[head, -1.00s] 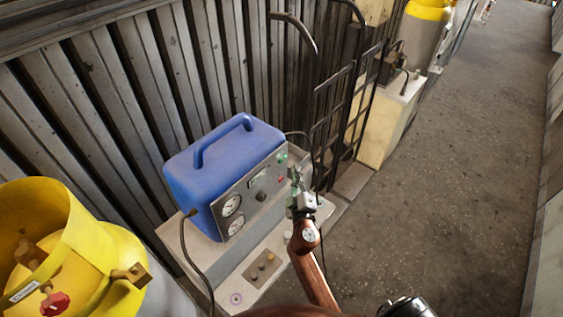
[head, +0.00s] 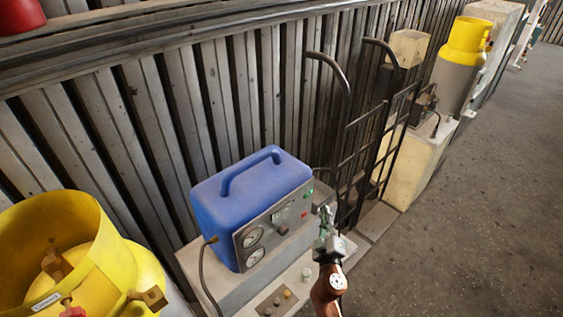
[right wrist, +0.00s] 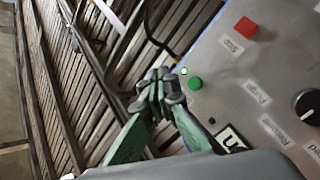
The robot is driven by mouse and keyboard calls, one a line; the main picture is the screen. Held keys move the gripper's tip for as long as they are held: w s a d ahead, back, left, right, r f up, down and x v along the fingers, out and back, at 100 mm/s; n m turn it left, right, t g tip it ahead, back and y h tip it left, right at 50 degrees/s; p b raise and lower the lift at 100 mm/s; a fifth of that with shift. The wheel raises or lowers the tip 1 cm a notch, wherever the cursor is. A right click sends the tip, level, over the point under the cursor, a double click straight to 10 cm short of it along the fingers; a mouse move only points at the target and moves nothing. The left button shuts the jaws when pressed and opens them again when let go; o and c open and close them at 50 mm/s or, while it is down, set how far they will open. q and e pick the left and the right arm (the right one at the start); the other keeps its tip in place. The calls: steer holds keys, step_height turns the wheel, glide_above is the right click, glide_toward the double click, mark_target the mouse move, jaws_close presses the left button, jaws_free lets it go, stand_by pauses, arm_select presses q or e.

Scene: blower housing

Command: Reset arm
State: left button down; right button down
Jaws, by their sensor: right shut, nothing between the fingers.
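My right gripper (head: 326,218) is shut and empty, close to the right end of the front panel of a blue machine (head: 255,190). In the right wrist view its green fingers (right wrist: 158,85) meet at the tips, beside a green button (right wrist: 195,83) with a lit green light (right wrist: 184,71) next to it. I cannot tell whether the fingers touch the panel; they seem apart from the button. A red button (right wrist: 246,27) labelled "Stop" and a black knob (right wrist: 308,106) are also on the panel. My left gripper is not in view.
The machine stands on a pale ledge (head: 189,260). A yellow cylinder collar (head: 55,240) is at the lower left. A black hand truck (head: 375,130) stands behind the gripper against the ribbed metal wall. The grey floor at the right (head: 480,220) is clear.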

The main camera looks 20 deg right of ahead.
steer(key=s+d+f+m+g, duration=0.7)
steer(key=s+f, duration=0.3)
steer(key=s, duration=0.5)
steer(key=s+a+f+n+g+y, duration=0.1)
steer(key=s+a+f+g+y, duration=0.35)
steer(key=s, duration=0.45)
steer(key=s+a+f+n+g+y, duration=0.1)
steer(key=s+a+f+g+y, duration=0.15)
steer(key=s+a+f, duration=0.5)
steer(key=s+f+g, duration=0.1)
steer(key=s+f, duration=0.1)
steer(key=f, duration=1.3)
steer(key=s+f, duration=0.2)
steer(key=f, duration=1.2)
steer(key=s+f+n+g, duration=0.1)
steer(key=s+f, duration=1.7)
steer(key=s, duration=0.1)
steer(key=shift+s, duration=0.3)
